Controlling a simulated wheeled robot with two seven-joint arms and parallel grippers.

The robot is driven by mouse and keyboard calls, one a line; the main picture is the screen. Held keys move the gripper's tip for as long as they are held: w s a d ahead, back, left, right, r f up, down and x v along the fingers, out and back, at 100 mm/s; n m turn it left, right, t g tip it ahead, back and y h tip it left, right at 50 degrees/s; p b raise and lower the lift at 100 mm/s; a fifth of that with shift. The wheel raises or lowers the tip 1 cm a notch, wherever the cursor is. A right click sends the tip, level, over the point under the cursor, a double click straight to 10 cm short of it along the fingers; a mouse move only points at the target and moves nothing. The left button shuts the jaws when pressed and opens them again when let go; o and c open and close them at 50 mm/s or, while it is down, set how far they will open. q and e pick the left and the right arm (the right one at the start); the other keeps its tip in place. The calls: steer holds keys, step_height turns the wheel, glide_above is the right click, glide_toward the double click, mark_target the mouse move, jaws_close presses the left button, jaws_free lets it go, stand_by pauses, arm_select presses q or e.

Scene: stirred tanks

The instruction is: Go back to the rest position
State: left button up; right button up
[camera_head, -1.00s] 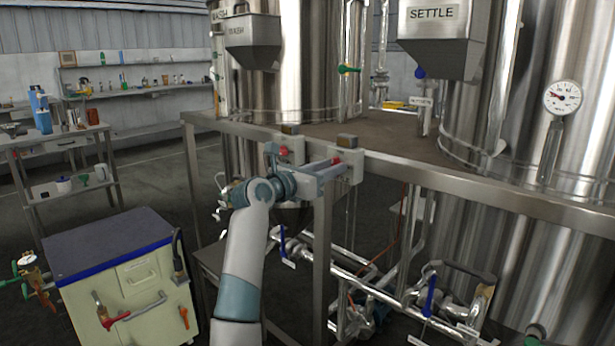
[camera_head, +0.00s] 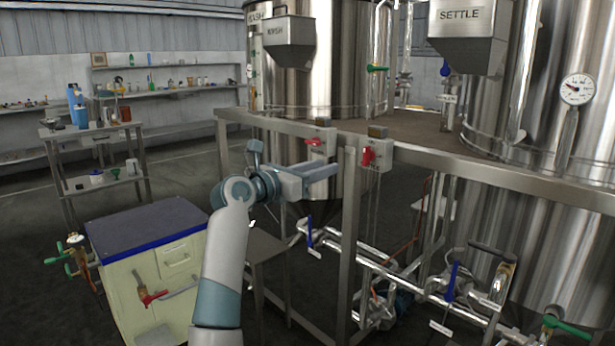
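A gap shows between the gripper tip and that lever, and I see nothing held. Whether its fingers are apart cannot be made out. The left grey switch box (camera_head: 321,146) with a red lever (camera_head: 313,142) is just above the gripper.
The steel frame (camera_head: 430,160) carries large steel tanks (camera_head: 325,75). Pipes with blue-handled valves (camera_head: 452,282) run below. A cream cabinet (camera_head: 125,290) with a dark top stands left of my arm. A side table (camera_head: 90,130) is farther back. Open floor lies between.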

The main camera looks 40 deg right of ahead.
arm_select(q)
steer(key=shift+s+a+r, duration=0.15)
steer(key=shift+a+r, duration=0.2)
arm_select(e)
steer(key=shift+a, duration=0.6)
steer(key=shift+s, duration=0.1)
